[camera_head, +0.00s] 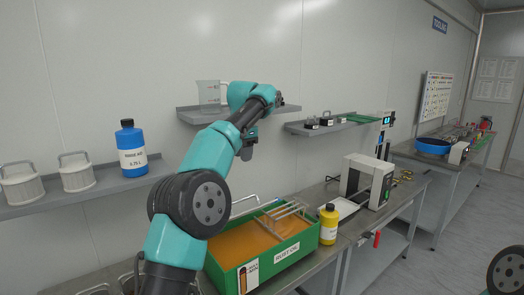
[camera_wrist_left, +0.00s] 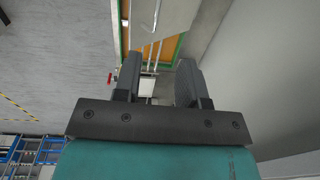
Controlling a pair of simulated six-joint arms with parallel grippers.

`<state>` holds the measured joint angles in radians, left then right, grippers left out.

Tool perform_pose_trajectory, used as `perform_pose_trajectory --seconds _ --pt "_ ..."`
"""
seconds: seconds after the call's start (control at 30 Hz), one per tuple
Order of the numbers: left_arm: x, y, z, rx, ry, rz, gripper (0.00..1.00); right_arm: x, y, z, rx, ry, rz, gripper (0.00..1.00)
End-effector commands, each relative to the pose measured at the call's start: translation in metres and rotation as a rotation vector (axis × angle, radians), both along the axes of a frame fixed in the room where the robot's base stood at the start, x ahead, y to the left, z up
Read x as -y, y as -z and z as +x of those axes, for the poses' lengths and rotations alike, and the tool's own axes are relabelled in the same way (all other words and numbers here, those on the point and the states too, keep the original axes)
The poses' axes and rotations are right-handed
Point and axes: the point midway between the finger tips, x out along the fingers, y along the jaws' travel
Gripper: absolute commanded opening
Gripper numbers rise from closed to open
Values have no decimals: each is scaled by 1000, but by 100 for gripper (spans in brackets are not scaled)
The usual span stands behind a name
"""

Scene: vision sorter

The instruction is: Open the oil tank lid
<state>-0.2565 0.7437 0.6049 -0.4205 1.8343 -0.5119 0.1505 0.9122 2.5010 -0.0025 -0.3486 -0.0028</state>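The oil tank (camera_head: 263,268) is a green rectangular box labelled "RUST OIL" on the bench in the head view. Its top shows an orange surface with a grey bar across it and metal rods (camera_head: 290,209) at the right end. A thin metal handle (camera_head: 245,204) stands at its back left. My right gripper is out of view.
A yellow bottle (camera_head: 328,225) stands close to the tank's right end, with a white device (camera_head: 368,181) farther right. A wall shelf holds a blue bottle (camera_head: 131,150) and white lidded containers (camera_head: 76,174). Another shelf (camera_head: 240,111) with a clear beaker is behind my left arm.

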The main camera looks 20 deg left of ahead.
Motion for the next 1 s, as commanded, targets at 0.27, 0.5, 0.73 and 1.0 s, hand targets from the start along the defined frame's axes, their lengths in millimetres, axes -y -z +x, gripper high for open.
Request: perform_pose_trajectory --seconds 0.27,0.5,0.73,1.0 --pt "-12 -8 -5 -1 -18 0 38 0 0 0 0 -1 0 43" --pt "-11 -6 -5 -5 -16 9 27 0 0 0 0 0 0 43" --pt "0 28 -1 -104 20 180 5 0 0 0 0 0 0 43" --pt "30 92 2 -290 175 637 0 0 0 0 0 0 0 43"
